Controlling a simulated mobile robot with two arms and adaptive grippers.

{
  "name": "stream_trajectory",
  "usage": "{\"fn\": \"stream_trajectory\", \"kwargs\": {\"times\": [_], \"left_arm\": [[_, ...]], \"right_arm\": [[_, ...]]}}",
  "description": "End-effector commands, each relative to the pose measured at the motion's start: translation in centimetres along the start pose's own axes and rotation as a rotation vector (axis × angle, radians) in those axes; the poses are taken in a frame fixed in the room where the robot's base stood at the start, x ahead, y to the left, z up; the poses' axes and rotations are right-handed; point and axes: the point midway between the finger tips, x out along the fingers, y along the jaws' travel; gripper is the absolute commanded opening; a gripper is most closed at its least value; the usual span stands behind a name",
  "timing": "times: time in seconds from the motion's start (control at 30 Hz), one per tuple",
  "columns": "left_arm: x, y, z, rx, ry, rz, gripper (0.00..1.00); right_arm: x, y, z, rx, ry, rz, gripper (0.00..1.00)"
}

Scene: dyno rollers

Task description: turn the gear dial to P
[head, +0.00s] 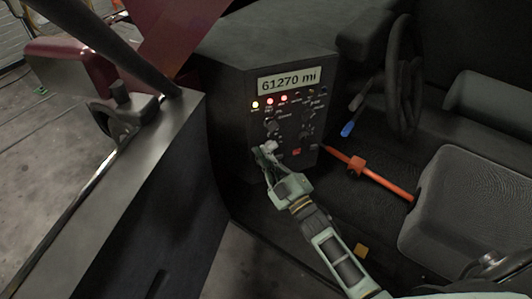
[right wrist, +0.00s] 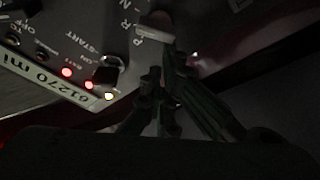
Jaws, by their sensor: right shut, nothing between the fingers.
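The dark control panel (head: 290,122) stands in the middle of the head view. In the right wrist view, the letters P, R and N (right wrist: 122,43) are printed on it in a row. A pale piece (right wrist: 157,22) beside these letters looks like the gear dial's handle. I cannot tell which letter it points at. My right gripper (head: 266,153) is at the panel's lower left, shut and empty. In the right wrist view its fingers (right wrist: 160,82) are close to the pale piece; contact is unclear. My left gripper is not in view.
A black START knob (right wrist: 108,72) and lit red lamps (head: 270,101) are near, below the mileage display (head: 289,80). An orange-red lever (head: 356,163) extends right of the panel. A steering wheel (head: 402,75) and seat (head: 470,200) are at the right.

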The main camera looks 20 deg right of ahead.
Motion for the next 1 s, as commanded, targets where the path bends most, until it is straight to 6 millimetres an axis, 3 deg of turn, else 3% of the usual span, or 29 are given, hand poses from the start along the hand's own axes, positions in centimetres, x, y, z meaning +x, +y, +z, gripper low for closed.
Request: {"fn": "stream_trajectory", "kwargs": {"times": [0.67,1.0], "left_arm": [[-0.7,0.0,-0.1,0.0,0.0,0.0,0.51],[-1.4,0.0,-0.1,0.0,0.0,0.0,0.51]], "right_arm": [[-0.1,-0.9,0.3,-0.247,-0.001,-0.087,0.0],[-0.2,-1.7,0.7,-0.484,0.001,-0.17,0.0]]}}
